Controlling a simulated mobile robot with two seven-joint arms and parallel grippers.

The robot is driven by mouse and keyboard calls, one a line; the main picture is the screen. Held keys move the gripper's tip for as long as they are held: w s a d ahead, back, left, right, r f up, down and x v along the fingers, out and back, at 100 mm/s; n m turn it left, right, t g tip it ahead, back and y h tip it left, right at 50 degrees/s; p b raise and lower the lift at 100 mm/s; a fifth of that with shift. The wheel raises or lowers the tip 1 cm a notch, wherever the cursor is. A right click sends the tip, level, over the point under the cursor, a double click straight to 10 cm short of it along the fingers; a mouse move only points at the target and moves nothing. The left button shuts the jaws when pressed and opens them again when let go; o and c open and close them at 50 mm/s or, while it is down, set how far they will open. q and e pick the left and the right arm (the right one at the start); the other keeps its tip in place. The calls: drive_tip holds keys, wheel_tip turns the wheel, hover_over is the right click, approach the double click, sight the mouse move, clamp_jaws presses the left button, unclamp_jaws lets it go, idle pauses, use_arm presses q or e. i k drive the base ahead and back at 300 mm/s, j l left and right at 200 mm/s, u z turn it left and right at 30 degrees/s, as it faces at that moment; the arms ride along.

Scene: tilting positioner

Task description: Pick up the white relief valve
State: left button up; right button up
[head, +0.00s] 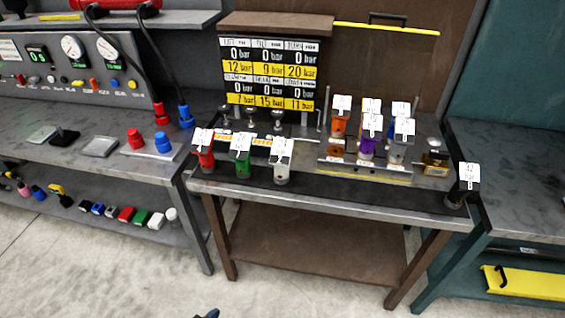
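The white relief valve (282,171) stands upright near the front edge of the middle bench, with a white paper tag on top that hides its upper part. It is the rightmost of a row of three, to the right of the green valve (240,168) and the red valve (205,158). Neither of my grippers can be made out in the head view, and nothing touches the white valve. A small dark blue piece at the bottom edge is too cut off to identify.
A rack (365,172) of tagged orange, purple and grey valves stands to the right. A black tagged valve (456,196) and a brass padlock-like piece (435,163) are further right. A pressure board (268,75) rises behind. The bench front (340,200) is clear.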

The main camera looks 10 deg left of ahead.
sight(281, 151)
drive_tip(key=i+l, duration=0.2)
drive_tip(key=l, duration=0.15)
drive_tip(key=i+l, duration=0.2)
drive_tip(key=l, duration=0.15)
drive_tip(key=i+l+u, duration=0.15)
drive_tip(key=l+u, duration=0.15)
drive_tip(key=i+l+u, duration=0.1)
drive_tip(key=l+u, duration=0.25)
drive_tip(key=l, duration=0.15)
